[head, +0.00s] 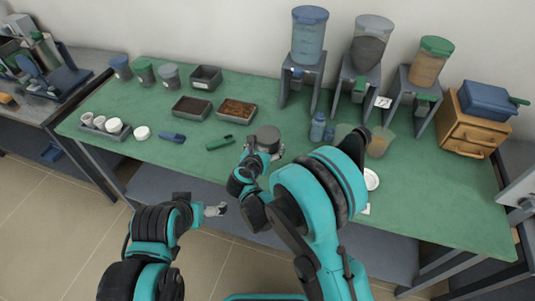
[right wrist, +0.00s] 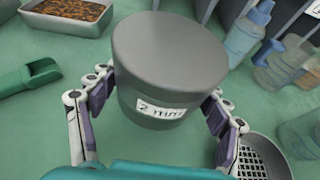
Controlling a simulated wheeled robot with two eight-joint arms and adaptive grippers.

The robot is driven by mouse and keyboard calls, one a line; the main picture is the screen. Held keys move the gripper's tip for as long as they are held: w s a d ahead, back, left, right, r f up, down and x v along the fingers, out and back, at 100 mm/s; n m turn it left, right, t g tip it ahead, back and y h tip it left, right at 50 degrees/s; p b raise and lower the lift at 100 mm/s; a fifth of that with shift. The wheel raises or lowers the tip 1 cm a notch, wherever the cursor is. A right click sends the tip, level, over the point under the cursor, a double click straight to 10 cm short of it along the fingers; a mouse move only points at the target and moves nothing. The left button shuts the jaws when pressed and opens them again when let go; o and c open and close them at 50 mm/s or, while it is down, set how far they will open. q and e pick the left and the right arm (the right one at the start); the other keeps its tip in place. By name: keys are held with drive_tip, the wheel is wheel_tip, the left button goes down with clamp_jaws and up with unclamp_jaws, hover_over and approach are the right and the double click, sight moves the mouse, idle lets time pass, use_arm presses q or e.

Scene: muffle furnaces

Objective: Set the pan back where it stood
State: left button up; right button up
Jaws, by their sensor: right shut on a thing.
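A round grey pan (head: 267,136), like a lidded pot, is near the middle of the green table in the head view. In the right wrist view the pan (right wrist: 170,62) has a white label on its side that reads "2" and a blurred word. My right gripper (head: 263,152) is shut on it, and the wrist view shows finger pads of the gripper (right wrist: 160,115) on both sides of the pan. I cannot tell whether its base touches the table. My left gripper (head: 214,210) is empty by the table's front edge; its opening is too small to judge.
A green scoop (head: 220,142) lies left of the pan, with filled trays (head: 237,110) behind it. A round mesh sieve (right wrist: 265,158) is close to my right fingers. Dispensers (head: 368,48) line the back.

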wheel_tip(320, 180, down, 4)
drive_tip(key=shift+r+b, duration=0.15)
drive_tip(key=shift+b, duration=0.7)
drive_tip(key=shift+r, duration=0.15)
drive_tip(key=o, duration=1.6)
drive_tip(key=shift+c, duration=0.2)
